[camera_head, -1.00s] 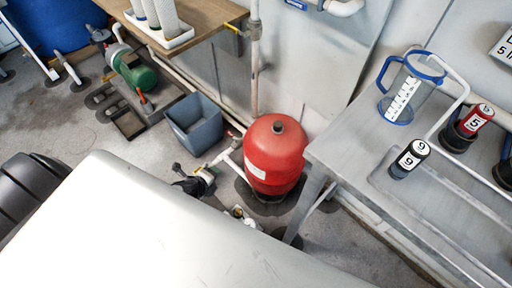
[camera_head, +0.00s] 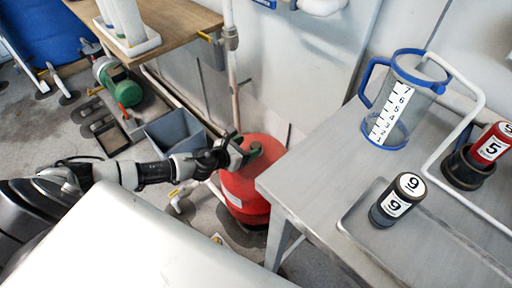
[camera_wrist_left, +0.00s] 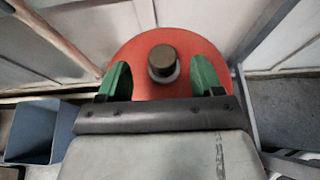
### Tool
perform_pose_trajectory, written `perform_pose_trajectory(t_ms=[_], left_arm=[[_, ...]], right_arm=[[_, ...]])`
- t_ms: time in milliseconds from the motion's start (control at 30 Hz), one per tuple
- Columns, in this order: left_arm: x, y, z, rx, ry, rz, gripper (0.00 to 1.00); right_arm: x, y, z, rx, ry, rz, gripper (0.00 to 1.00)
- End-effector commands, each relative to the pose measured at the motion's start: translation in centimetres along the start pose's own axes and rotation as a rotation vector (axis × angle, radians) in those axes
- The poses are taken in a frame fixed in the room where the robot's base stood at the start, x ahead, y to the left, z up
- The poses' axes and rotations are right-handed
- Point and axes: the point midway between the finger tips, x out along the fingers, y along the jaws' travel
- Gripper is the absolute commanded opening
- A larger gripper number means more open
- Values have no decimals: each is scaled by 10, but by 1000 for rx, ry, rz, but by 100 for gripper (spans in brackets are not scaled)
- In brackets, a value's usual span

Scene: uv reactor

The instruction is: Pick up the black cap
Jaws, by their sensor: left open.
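The dark cap (camera_wrist_left: 162,60) is a short round knob on top of the red tank (camera_wrist_left: 137,50) in the left wrist view. My left gripper (camera_wrist_left: 162,80) is open, with one green finger on each side of the cap in this view. The cap sits a little beyond the gripper's base, and nothing is held. I cannot tell the gap in depth. In the head view my left gripper (camera_head: 248,150) is over the top of the red tank (camera_head: 243,190) and hides the cap. My right gripper is not in view.
A grey metal table (camera_head: 310,160) stands right of the tank, bearing a black cylinder marked 9 (camera_head: 397,200), a red cylinder marked 5 (camera_head: 490,145) and a blue-rimmed jug (camera_head: 402,105). A grey bin (camera_head: 175,133) and a vertical pipe (camera_head: 232,75) are close by.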

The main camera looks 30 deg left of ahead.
Motion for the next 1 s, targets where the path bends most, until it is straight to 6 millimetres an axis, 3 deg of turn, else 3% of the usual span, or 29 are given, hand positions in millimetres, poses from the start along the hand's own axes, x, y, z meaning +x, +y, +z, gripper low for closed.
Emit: perform_pose_trajectory(t_ms=[333,667,1000], left_arm=[[46,-2,-2,-2,-2,0,66],[52,-2,-1,-3,0,-1,65],[51,-2,-1,-3,0,0,13]], right_arm=[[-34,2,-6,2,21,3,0],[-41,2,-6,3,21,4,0],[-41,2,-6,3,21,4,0]])
